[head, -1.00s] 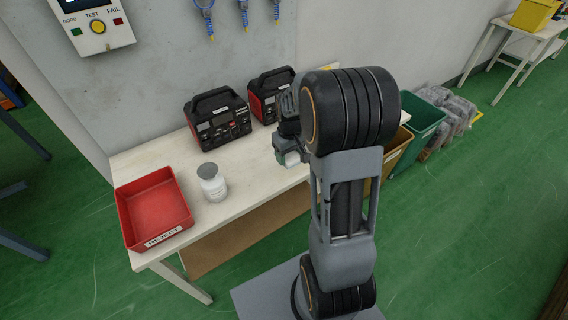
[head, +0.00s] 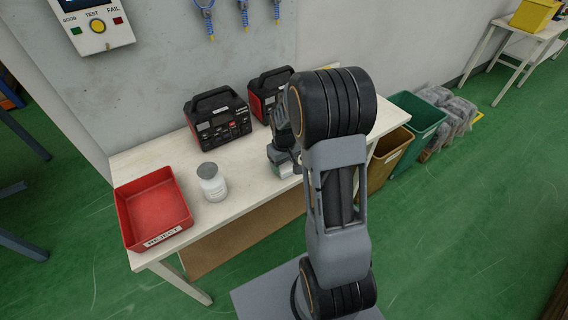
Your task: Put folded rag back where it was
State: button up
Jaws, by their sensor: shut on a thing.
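My gripper (head: 280,155) is low over the white table (head: 246,190), in front of the right-hand black and red power station. It is shut on a small pale and grey-green thing, which I take to be the folded rag (head: 286,171). My arm and the gripper hide much of it, so its folds cannot be made out. It is at or just above the table top; I cannot tell whether it touches. No other rag shows on the table.
A red reject bin (head: 155,210) and a white jar (head: 212,183) stand at the table's left. Two power stations (head: 217,120) (head: 265,92) stand along the wall. A tan bin (head: 388,160) and a green bin (head: 420,118) stand right of the table.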

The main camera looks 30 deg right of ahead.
jog(key=o, duration=0.9)
jog(key=shift+f, duration=0.15)
notch_tip(320, 180, up, 11)
jog(key=p, duration=0.1)
jog(key=s+a+r+t, duration=0.1)
jog(key=s+a, duration=0.2)
jog(key=s, duration=0.2)
jog(key=s+a+r+m+t, duration=0.1)
jog(key=s+a+r, duration=0.1)
jog(key=s, duration=0.3)
jog(key=s+a+r+t, duration=0.1)
jog(key=s+a+r, duration=0.1)
jog(key=s+a, duration=0.2)
jog(key=shift+s+a+r, duration=0.15)
jog(key=shift+s+a, duration=0.2)
jog(key=shift+s, duration=0.05)
jog(key=shift+t, duration=0.3)
notch_tip(320, 180, up, 6)
jog(key=p, duration=0.5)
jog(key=shift+r+p, duration=0.2)
jog(key=shift+p, duration=0.2)
